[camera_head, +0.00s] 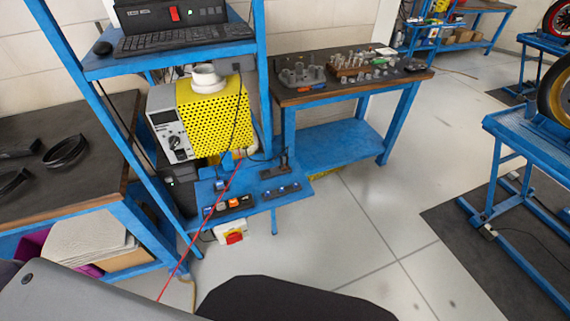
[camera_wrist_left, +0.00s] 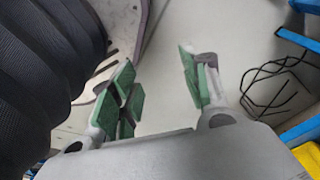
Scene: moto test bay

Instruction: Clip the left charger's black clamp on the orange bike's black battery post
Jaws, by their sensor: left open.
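My left gripper (camera_wrist_left: 160,85) is open and empty in the left wrist view, its green-padded fingers apart over pale floor. A yellow perforated box with a grey dial panel (camera_head: 172,130) stands on the blue rack in the head view. It may be the left charger; I cannot tell. A red cable (camera_head: 212,211) runs from near it down towards the bottom edge. No black clamp can be made out. The orange bike and its battery post are not recognisable; only wheels on blue stands show at the right edge. My right gripper is not in view.
A low blue shelf (camera_head: 298,186) holds small black, blue and orange devices. A dark workbench (camera_head: 330,88) with small metal parts stands behind. Another bench (camera_head: 95,185) is at left. A blue stand (camera_head: 530,130) is at right. Grey floor (camera_head: 370,220) between is clear.

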